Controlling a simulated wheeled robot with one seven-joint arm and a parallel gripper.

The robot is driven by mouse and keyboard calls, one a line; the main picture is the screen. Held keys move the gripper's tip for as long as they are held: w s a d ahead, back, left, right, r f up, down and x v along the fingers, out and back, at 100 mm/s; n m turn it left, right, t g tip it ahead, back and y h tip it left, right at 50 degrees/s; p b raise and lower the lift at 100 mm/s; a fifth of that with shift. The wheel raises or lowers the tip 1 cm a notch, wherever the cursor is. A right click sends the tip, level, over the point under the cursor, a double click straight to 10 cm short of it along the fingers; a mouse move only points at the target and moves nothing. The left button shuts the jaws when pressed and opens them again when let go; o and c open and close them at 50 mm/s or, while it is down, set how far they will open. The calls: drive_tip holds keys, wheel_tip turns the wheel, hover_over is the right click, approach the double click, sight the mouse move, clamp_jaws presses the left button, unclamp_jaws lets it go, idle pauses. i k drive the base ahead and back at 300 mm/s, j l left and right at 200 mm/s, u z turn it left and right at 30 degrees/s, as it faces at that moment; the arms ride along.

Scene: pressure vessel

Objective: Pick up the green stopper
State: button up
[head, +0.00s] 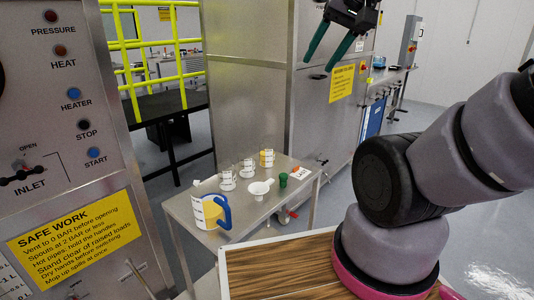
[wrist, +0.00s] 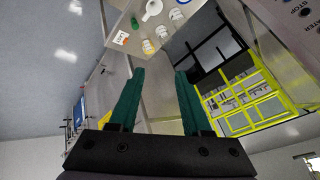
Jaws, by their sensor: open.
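The green stopper (head: 283,180) is a small dark green piece on the steel side table, near its right end, beside a white funnel-like cup. In the wrist view the green stopper (wrist: 135,23) shows near the top of the picture, beyond my fingertips and a little left of them. My gripper (head: 318,66) is open and empty, high above the table and to the right of the stopper in the head view. Its two green fingers (wrist: 160,71) stand apart in the wrist view, with nothing between them.
The steel table (head: 180,209) also holds a blue-handled measuring jug (head: 208,212), a white funnel-like cup (head: 259,189), several small labelled containers and a white label card (head: 300,173). A steel control panel (head: 75,140) stands at left, a tall steel cabinet (head: 240,90) behind the table.

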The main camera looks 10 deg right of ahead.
sight(283, 177)
drive_tip(key=i+l+z, duration=0.2)
drive_tip(key=z, duration=0.2)
drive_tip(key=i+z, duration=0.4)
drive_tip(key=i+l, duration=0.05)
